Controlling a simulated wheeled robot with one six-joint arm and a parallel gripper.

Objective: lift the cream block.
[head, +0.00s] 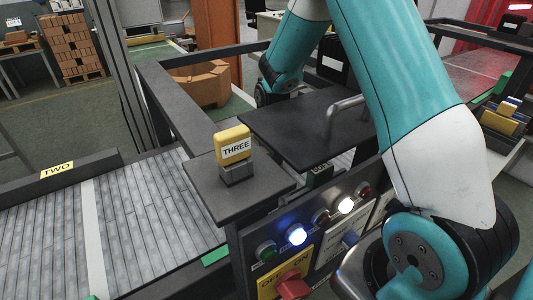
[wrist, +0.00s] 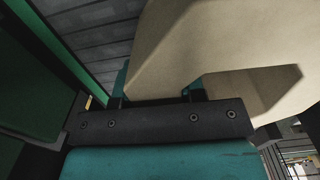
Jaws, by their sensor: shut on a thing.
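The cream block (wrist: 220,45) fills the upper right of the wrist view, very close to the camera, with a shadow across its lower right part. My gripper (wrist: 158,98) is shut on the block, at its near lower edge in that view. The finger ends are mostly hidden by the block and the dark gripper bar. In the head view my teal and white arm crosses the right side. The gripper and the held block cannot be made out there, so the block's height above any surface cannot be told.
A dark plate (head: 303,125) with a grey handle stands beside my arm. A control panel with lit buttons (head: 297,235) is in front. A roller conveyor (head: 140,220) lies left, with a dark rail behind.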

